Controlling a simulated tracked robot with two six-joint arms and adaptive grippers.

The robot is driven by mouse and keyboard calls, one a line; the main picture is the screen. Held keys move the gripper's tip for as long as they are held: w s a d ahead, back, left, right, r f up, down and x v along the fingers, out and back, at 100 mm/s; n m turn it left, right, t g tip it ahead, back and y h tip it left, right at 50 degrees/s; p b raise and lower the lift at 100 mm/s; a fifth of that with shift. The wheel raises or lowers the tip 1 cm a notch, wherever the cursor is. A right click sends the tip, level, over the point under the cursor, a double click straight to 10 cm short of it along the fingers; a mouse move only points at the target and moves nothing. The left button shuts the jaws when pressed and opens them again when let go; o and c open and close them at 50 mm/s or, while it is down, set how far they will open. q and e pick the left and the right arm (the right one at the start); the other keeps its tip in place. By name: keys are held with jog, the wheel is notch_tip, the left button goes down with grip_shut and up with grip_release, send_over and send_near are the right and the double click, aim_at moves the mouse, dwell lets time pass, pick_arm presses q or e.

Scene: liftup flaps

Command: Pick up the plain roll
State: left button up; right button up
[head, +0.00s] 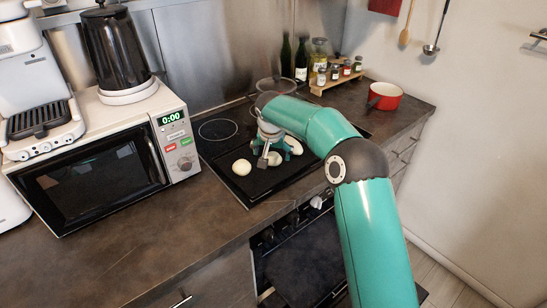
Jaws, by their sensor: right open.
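Several pale, roll-like pieces lie on the black cooktop (262,186). A round whitish one (241,167) sits by itself at the front left. Another pale one (274,159) is just under and beside my right gripper, partly covered by it. A longer pale one (293,145) lies behind and to the right of the gripper. I cannot tell from their surfaces which is the plain roll. My right gripper (268,153) points down over the cooktop with its fingers apart. Whether it touches a roll is unclear. My left gripper is out of view.
A microwave (110,160) with a black kettle (115,50) on top stands to the left. A wooden rack (336,79) of jars, bottles and a red pot (384,96) stand behind at the right. The dark counter (130,237) in front of the microwave is clear.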

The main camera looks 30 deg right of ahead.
aim_at(273, 156)
jog(key=x, duration=0.3)
jog(key=shift+w+d+f+p, duration=0.15)
jog(key=shift+d+p, duration=0.1)
jog(key=shift+p, duration=0.05)
jog(key=c, duration=1.2)
jog(key=shift+c, duration=0.2)
